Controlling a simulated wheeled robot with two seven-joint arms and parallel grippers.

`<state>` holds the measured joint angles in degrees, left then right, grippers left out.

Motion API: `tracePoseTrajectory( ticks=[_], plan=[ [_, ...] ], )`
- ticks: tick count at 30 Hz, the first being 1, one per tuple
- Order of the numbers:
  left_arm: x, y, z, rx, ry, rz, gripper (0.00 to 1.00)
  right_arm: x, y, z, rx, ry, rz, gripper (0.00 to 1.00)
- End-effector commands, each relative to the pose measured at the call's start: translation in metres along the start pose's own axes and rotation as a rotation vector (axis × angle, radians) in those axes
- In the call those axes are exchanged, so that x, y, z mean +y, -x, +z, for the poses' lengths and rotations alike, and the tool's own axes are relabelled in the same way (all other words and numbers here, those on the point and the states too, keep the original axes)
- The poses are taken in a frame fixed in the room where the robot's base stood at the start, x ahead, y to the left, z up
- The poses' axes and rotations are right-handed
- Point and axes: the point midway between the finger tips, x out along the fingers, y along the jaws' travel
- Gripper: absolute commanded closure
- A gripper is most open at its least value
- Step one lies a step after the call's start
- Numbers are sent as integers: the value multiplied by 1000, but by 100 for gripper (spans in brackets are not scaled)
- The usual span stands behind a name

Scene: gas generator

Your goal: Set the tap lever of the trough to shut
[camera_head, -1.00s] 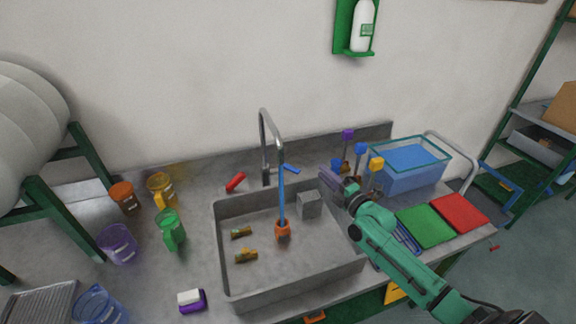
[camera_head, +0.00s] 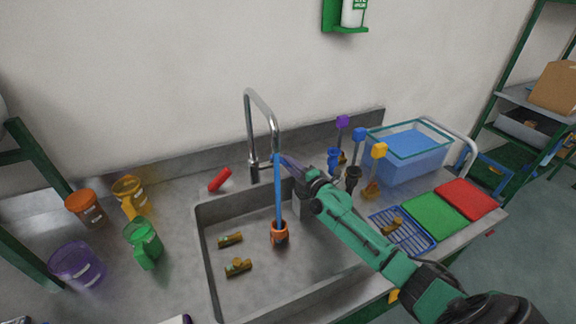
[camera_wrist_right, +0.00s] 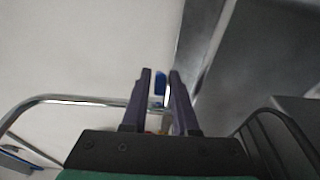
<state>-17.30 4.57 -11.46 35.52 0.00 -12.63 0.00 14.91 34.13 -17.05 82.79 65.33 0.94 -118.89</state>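The grey trough (camera_head: 204,250) is set in the counter, with a curved metal tap (camera_head: 249,120) at its back edge. A blue stream (camera_head: 278,195) runs from the spout down to an orange cup (camera_head: 279,236) in the trough. The blue tap lever (camera_wrist_right: 160,83) shows in the right wrist view between the fingertips of my right gripper (camera_wrist_right: 159,84), with a narrow gap at the sides. In the head view my right gripper (camera_head: 288,163) is just right of the tap and hides most of the lever. My left gripper is out of view.
A red piece (camera_head: 220,180) lies left of the tap. Brass fittings (camera_head: 237,267) lie in the trough. Bottles with purple, blue and yellow tops (camera_head: 378,151) and a clear blue-filled tank (camera_head: 405,160) stand right of my gripper. Coloured mugs (camera_head: 143,242) stand on the left.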

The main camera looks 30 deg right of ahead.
Motion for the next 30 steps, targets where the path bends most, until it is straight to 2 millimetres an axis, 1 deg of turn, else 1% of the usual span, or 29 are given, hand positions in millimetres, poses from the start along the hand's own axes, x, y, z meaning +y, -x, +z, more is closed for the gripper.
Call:
tracePoseTrajectory(
  ticks=[3,8,9,10,11,30],
  plan=[
    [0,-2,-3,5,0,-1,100,0,-6,0,0,1,0,72],
    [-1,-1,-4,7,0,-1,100,0,-6,0,0,1,-1,72],
    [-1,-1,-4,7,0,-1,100,0,-6,0,0,0,-1,80],
    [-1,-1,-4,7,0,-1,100,0,-6,0,0,0,-1,92],
    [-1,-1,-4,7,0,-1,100,0,-6,0,0,0,0,100],
    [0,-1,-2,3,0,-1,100,0,-5,0,0,0,0,100]
  ],
)
